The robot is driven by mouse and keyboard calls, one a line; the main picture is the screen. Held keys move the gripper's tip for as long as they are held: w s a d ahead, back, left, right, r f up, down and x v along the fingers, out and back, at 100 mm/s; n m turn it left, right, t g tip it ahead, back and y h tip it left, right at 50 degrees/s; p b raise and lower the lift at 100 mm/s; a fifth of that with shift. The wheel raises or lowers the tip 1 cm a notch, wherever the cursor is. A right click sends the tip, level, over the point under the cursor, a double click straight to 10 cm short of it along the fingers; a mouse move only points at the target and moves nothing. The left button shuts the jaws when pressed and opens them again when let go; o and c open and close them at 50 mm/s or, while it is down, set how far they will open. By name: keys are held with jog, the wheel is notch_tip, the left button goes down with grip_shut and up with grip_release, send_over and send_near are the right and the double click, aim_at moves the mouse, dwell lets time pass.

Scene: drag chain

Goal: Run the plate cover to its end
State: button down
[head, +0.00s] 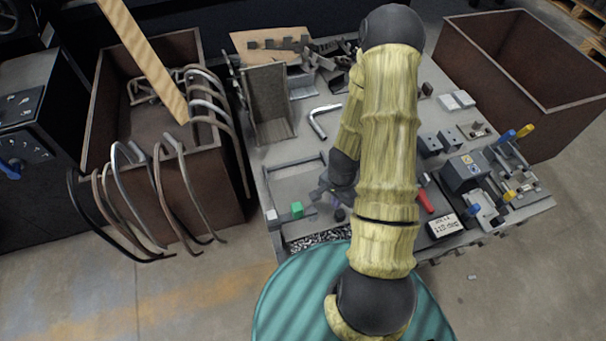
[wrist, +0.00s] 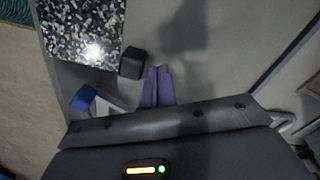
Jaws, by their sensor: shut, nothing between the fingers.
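A flat grey plate (head: 297,184), which I take to be the plate cover, lies inside a raised frame at the table's front left; it also shows in the wrist view (wrist: 225,75). A small black block (wrist: 132,63), perhaps its knob, stands at the edge of a speckled area (wrist: 85,25). It also shows in the head view (head: 340,214), just behind the speckled strip (head: 312,240). My gripper (wrist: 157,70) is shut and empty, its purple fingertips beside the block with a small gap in the picture. My arm hides part of the frame in the head view.
A green cube (head: 297,209) and a white block (head: 272,214) sit by the frame's front left. A bent metal tube (head: 320,122) lies behind it. A red-handled tool (head: 425,200) and clamps (head: 465,172) stand right. Brown bins flank the table.

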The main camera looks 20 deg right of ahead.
jog(key=shift+w, duration=0.3)
notch_tip(320, 180, up, 8)
jog(key=p, duration=0.7)
dwell(0.5)
dwell(0.5)
